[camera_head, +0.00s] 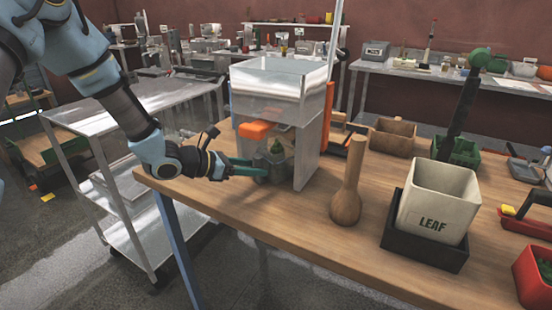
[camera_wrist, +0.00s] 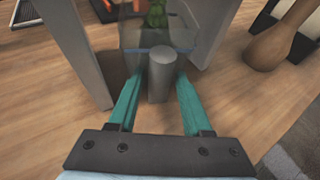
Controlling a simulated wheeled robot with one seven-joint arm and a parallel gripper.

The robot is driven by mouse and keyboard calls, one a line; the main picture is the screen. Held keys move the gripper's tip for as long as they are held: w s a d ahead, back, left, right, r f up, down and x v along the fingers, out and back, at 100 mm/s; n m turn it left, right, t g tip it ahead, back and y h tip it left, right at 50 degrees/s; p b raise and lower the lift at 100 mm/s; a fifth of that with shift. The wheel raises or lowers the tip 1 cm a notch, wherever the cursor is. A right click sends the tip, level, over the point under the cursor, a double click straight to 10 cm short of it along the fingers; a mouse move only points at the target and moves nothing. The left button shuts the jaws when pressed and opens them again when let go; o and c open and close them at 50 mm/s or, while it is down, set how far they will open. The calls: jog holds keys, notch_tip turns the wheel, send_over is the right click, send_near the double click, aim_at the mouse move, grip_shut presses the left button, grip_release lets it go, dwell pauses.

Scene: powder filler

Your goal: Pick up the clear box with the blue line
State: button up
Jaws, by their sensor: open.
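The clear box shows in the wrist view (camera_wrist: 145,37) as a see-through, smoky container with a thin blue line across its near face and something green inside. In the head view the box (camera_head: 264,165) stands on the wooden table under the filler, partly hidden by my fingers and the filler's legs. A short grey cylinder (camera_wrist: 161,82), seemingly its handle, stands on the near side of the box. My gripper (camera_wrist: 161,74) is open, with one teal finger on each side of the cylinder and visible gaps to it. In the head view my gripper (camera_head: 245,167) reaches in from the left.
The powder filler (camera_head: 307,160) has grey upright legs close around the box and an orange part above it. A wooden pestle-like object (camera_head: 347,192) stands to the right. A white LEAF bin (camera_head: 437,205) sits in a black tray. The table's front edge is mostly clear.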

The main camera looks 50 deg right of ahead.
grip_shut()
dwell(0.3)
jog(key=shift+r, duration=0.1)
